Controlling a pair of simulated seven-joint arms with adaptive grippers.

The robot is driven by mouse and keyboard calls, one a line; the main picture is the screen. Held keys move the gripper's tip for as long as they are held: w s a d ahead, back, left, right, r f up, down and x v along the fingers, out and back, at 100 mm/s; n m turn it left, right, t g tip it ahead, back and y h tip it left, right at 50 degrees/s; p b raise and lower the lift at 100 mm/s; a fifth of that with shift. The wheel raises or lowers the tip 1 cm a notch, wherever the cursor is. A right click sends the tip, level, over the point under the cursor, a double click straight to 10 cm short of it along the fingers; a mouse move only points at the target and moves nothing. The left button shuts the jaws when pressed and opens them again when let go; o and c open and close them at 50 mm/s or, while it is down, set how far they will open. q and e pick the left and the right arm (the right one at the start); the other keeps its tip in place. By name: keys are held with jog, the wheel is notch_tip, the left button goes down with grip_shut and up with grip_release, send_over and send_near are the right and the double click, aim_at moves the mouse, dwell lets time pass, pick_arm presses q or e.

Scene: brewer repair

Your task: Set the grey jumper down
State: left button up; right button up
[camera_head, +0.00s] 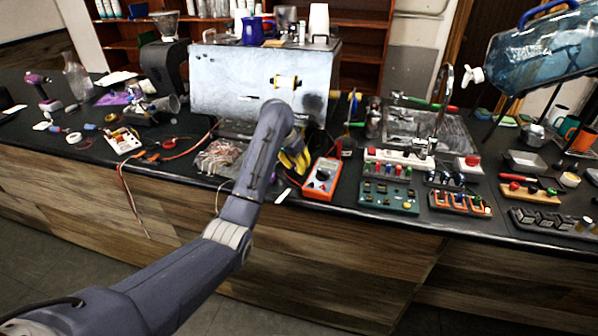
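My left arm reaches in from the lower left to the middle of the counter. My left gripper (302,142) is at its far end, just in front of the metal brewer box (235,85). It is dark, small and mostly hidden by my own wrist, so its fingers and anything between them cannot be made out. I cannot pick out a grey jumper with certainty. My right gripper is not in view.
An orange multimeter (322,178) lies just right of the gripper, near the front edge. Yellow-and-black handles (293,161) show beside my forearm. A green terminal board (389,197) and other small parts crowd the right. A white power strip (122,140) lies left.

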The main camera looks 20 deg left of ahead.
pick_arm(q)
jog(key=shift+x, duration=1.3)
jog(key=shift+c, duration=0.6)
grip_shut()
